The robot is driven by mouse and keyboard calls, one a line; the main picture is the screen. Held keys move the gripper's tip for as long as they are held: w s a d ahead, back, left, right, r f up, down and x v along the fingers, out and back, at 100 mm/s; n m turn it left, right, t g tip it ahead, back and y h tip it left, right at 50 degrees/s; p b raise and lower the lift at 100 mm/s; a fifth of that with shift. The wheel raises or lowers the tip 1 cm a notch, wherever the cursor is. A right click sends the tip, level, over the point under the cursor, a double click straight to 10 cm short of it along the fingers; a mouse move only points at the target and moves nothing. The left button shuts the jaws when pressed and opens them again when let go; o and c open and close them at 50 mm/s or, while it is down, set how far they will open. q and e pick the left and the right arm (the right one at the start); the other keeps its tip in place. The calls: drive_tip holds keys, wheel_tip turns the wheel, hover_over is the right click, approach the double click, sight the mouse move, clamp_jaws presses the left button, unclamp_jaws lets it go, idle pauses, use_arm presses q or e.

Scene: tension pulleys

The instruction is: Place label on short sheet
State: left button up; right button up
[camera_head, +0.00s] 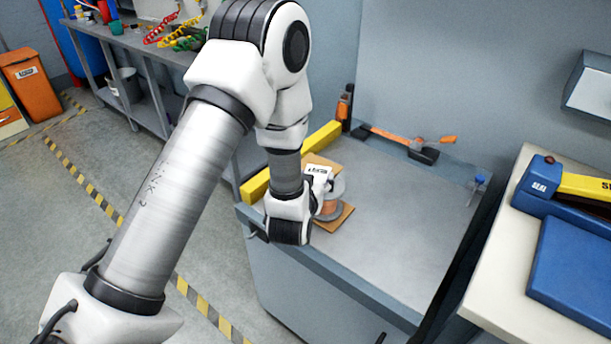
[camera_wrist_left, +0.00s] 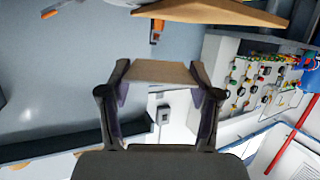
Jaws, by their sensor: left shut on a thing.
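My left gripper (camera_head: 326,183) is over the near left part of the grey bench, partly hidden by its own wrist. A small white label (camera_head: 319,171) with black print shows at its fingers. In the left wrist view, my left gripper (camera_wrist_left: 160,88) is shut on a flat tan piece (camera_wrist_left: 160,72), which looks like the label from another side. A brown sheet (camera_head: 346,217) lies on the bench under a spool (camera_head: 333,208); the arm and label hide part of it. A brown board (camera_wrist_left: 215,12) also shows at the top of the wrist view, apart from the held piece. My right gripper is out of view.
A yellow bar (camera_head: 323,137) runs along the bench's left edge. An orange-handled tool (camera_head: 395,138) lies at the back. The middle and right of the bench top (camera_head: 400,220) are clear. A blue device (camera_head: 570,270) sits on the table at right.

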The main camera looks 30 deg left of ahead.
use_arm(q)
drive_tip(key=w+a, duration=0.4)
drive_tip(key=a, duration=0.1)
drive_tip(key=shift+f, duration=0.2)
wheel_tip(320, 180, down, 4)
drive_tip(key=b, duration=0.3)
drive_tip(key=shift+w+r, duration=0.15)
drive_tip(key=shift+s+f, duration=0.25)
drive_tip(key=shift+f, duration=0.25)
